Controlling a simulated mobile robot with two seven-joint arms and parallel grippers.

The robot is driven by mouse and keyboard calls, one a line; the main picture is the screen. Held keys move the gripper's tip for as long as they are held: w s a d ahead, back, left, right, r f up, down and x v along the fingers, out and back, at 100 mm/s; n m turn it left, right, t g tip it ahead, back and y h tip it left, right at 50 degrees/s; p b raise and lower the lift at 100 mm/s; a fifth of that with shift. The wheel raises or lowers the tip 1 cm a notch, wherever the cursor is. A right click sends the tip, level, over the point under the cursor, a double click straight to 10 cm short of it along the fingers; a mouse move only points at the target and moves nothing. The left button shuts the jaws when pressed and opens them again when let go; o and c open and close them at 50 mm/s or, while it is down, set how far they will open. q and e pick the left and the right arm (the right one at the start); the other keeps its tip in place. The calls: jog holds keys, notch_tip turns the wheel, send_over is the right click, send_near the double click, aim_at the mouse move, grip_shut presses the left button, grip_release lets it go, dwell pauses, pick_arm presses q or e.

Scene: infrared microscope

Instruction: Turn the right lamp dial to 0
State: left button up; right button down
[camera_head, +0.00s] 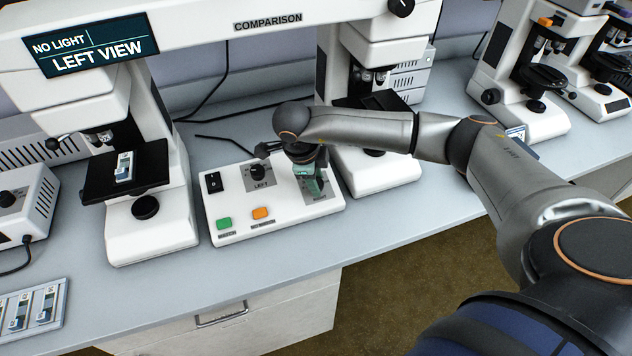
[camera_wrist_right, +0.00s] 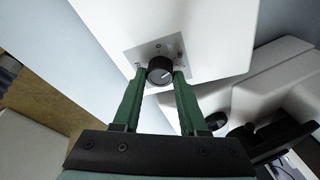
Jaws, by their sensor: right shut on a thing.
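The right lamp dial (camera_wrist_right: 160,70) is a round black knob with a light pointer line, on a grey plate of the white control box (camera_head: 228,197). My right gripper (camera_head: 312,186) reaches down over the right part of the box and hides the dial in the head view. In the right wrist view its two green fingers (camera_wrist_right: 160,78) stand on either side of the dial, shut on it. The left lamp dial (camera_head: 257,172) is black, on a grey plate marked LEFT. My left gripper is not in view.
The box also has a black switch (camera_head: 213,182), a green button (camera_head: 223,223) and an orange button (camera_head: 261,213). The comparison microscope (camera_head: 160,215) stands behind and beside it, its screen (camera_head: 90,45) reading NO LIGHT, LEFT VIEW. A slide tray (camera_head: 34,306) lies at the lower left.

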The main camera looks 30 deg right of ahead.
jog(key=n+b, duration=0.1)
jog(key=n, duration=0.1)
jog(key=shift+f+n+t, duration=0.1)
jog(key=shift+n+t, duration=0.2)
jog(key=shift+n, duration=0.1)
jog(key=n+b, duration=0.1)
jog(key=n, duration=0.1)
jog(key=shift+s+n+t+h, duration=0.1)
jog(key=shift+n+t+h, duration=0.3)
jog(key=n+b, duration=0.2)
jog(key=n, duration=0.1)
jog(key=shift+t, duration=0.4)
jog(key=shift+n+b, duration=0.4)
jog(key=shift+n, duration=0.3)
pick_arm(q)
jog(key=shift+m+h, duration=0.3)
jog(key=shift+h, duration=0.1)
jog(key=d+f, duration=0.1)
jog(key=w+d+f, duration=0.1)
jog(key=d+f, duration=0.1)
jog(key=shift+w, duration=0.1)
pick_arm(e)
jog(key=shift+t, duration=0.3)
jog(key=shift+n, duration=0.3)
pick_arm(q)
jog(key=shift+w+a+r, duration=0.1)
pick_arm(e)
jog(key=shift+c, duration=2.2)
grip_release()
